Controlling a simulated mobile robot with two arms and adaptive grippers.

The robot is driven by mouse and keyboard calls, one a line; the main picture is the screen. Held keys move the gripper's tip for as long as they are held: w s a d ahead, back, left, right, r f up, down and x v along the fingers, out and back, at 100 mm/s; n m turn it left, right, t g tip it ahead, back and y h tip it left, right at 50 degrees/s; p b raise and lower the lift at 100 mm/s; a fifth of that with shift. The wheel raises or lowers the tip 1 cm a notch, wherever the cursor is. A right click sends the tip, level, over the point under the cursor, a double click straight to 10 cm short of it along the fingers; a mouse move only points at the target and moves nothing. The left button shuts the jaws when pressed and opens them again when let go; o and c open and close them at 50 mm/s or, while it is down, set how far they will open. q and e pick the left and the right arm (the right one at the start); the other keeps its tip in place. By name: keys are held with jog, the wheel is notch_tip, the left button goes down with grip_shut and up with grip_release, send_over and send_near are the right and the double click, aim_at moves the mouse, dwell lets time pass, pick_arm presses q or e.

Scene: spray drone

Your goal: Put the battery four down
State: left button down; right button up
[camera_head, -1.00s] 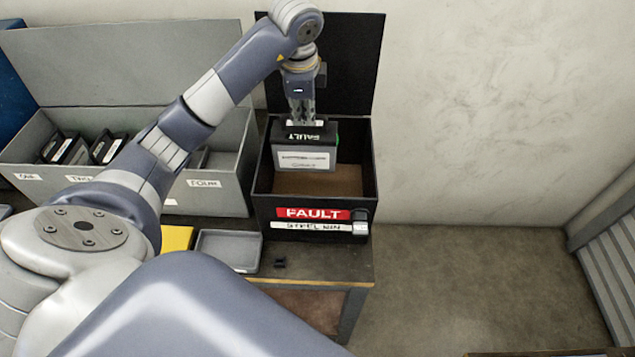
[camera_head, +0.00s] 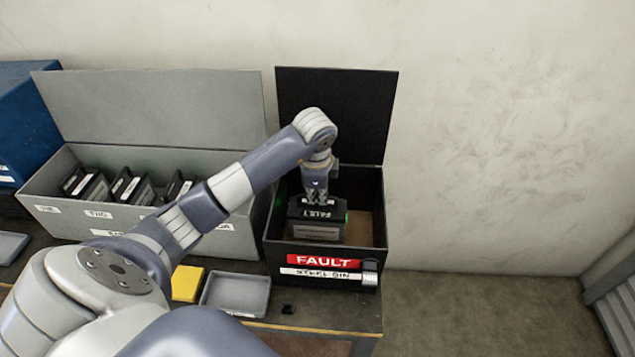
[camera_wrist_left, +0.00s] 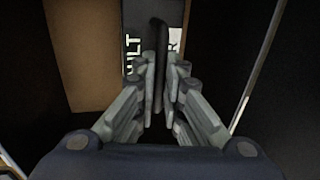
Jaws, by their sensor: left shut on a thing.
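The battery (camera_head: 318,228) is a dark block with a label and white "FAULT" lettering on top. It is inside the open black fault bin (camera_head: 325,277), upright, toward the left of the bin. My left gripper (camera_head: 317,199) points down and is shut on the battery's handle. In the left wrist view the fingers close on the dark handle (camera_wrist_left: 159,60), with part of the lettering beside it. The front wall hides the battery's underside, so I cannot tell whether it touches the brown bin floor (camera_wrist_left: 90,60). My right gripper is not in view.
A grey bin (camera_head: 50,221) with several batteries (camera_head: 131,187) stands left of the fault bin. A grey tray (camera_head: 236,294), a yellow item (camera_head: 187,283) and a small black piece (camera_head: 288,309) lie in front. The black lid (camera_head: 340,105) stands open behind.

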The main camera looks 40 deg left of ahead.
pick_arm(q)
jog(key=shift+w+r, duration=0.1)
jog(key=c, duration=1.9)
grip_release()
jog(key=shift+f, duration=0.2)
jog(key=shift+o, duration=1)
jog(key=shift+s+d+r, duration=0.1)
jog(key=shift+s, duration=0.1)
jog(key=shift+r, duration=0.3)
jog(key=b+v, duration=0.1)
jog(key=v, duration=1)
jog(key=shift+r, duration=0.2)
jog(key=shift+s+d, duration=0.1)
